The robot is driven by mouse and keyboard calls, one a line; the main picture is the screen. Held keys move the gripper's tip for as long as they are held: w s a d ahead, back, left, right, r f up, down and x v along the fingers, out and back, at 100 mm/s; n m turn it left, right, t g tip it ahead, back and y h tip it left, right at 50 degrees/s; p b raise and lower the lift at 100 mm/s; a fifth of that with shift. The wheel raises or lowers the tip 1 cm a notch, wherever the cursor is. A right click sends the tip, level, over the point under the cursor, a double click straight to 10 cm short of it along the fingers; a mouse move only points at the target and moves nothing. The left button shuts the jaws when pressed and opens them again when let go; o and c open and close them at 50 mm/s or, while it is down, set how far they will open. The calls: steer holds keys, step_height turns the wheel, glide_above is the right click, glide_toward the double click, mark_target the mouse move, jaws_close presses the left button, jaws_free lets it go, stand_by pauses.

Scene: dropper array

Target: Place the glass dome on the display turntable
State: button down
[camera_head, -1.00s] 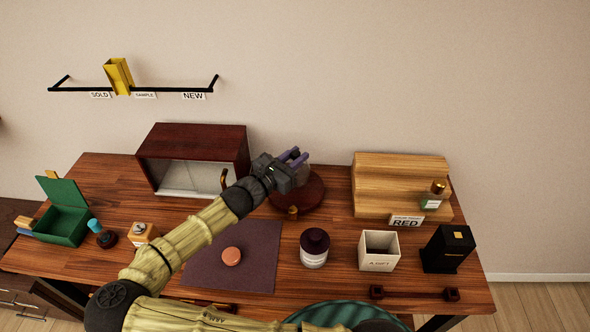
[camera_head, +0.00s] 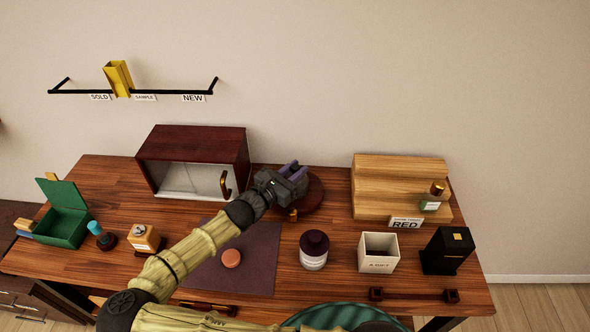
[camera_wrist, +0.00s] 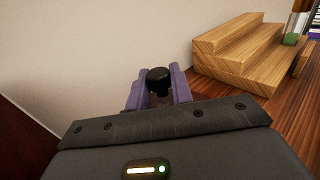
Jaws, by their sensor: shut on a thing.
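My gripper (camera_head: 294,171) is over the display turntable (camera_head: 313,196), a dark reddish-brown round disc at the back middle of the table. The turntable is partly hidden behind my gripper. In the wrist view, the purple fingers of my gripper (camera_wrist: 158,88) are closed on the black knob of the glass dome (camera_wrist: 158,75). The clear glass below the knob barely shows, and my gripper hides most of it. I cannot tell whether the dome's rim touches the turntable.
A stepped wooden stand (camera_head: 385,180) with a small bottle (camera_head: 434,197) is on the right. A purple-lidded jar (camera_head: 314,250), white box (camera_head: 378,252) and black box (camera_head: 447,250) stand nearer the front.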

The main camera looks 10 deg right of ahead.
steer(key=c, duration=1.2)
jaws_free()
steer(key=shift+f, duration=0.1)
steer(key=shift+c, duration=0.2)
steer(key=shift+a, duration=0.15)
steer(key=b+v, duration=0.1)
steer(key=v, duration=1)
steer(key=shift+s+a, duration=0.2)
steer(key=shift+s, duration=0.15)
